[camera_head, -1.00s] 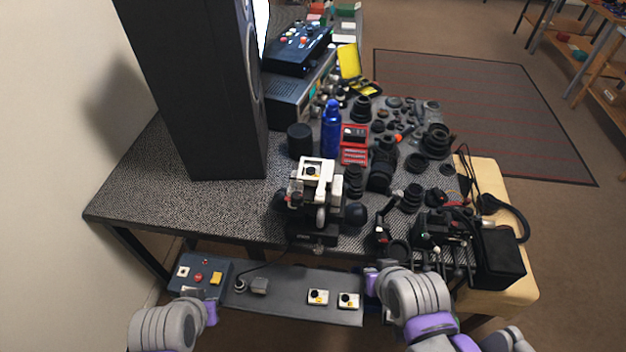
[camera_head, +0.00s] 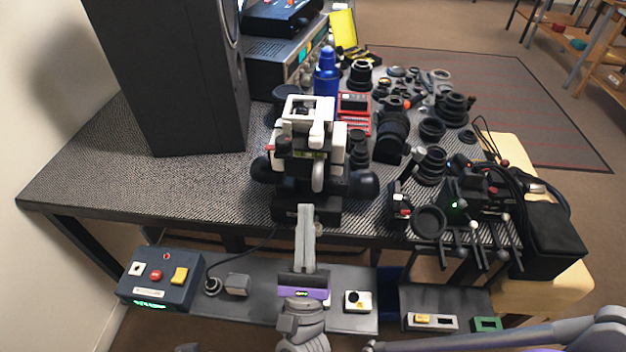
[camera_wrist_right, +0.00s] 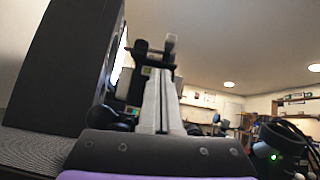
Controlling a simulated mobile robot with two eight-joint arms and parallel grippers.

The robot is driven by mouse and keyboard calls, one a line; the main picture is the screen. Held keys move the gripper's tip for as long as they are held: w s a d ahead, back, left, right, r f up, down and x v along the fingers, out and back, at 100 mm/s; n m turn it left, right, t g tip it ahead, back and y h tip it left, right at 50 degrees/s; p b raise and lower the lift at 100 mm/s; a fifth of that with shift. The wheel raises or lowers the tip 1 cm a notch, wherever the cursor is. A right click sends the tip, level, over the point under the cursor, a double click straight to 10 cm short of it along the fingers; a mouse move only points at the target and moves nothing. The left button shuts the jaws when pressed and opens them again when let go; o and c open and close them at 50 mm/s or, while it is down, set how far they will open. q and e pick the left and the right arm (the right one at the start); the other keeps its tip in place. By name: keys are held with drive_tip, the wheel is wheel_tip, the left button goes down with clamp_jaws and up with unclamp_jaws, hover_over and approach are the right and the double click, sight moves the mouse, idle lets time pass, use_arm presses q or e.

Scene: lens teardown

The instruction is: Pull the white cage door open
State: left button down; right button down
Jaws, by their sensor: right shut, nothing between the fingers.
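A black device with white parts stands at the table's front edge in the head view. An open white frame (camera_head: 292,112) sits on its top, and a white lever-like part (camera_head: 318,177) hangs at its front. I cannot tell which white part is the cage door. My right gripper (camera_head: 306,212) is shut and empty, its fingers pointing up in front of the device's black base (camera_head: 287,210). I cannot tell whether it touches. In the right wrist view the shut fingers (camera_wrist_right: 160,85) cover much of the device (camera_wrist_right: 135,85). My left gripper is out of view.
A tall black speaker (camera_head: 175,90) stands at the left, with a blue bottle (camera_head: 326,78) behind the device. Several lenses and a black bag (camera_head: 535,240) crowd the right. A lower shelf holds a control box (camera_head: 160,280). The table's left front is clear.

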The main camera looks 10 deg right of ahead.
sight(315, 166)
drive_tip(key=w+r+m, duration=0.1)
drive_tip(key=w+r, duration=0.1)
drive_tip(key=w+d+r+m+h, duration=0.1)
drive_tip(key=r, duration=0.1)
drive_tip(key=w+d+r+h, duration=0.1)
drive_tip(key=w+r, duration=0.1)
drive_tip(key=shift+w+d+r+m+p, duration=0.25)
drive_tip(key=shift+w+r+m+p, duration=0.05)
drive_tip(key=shift+w+m, duration=0.1)
idle(0.3)
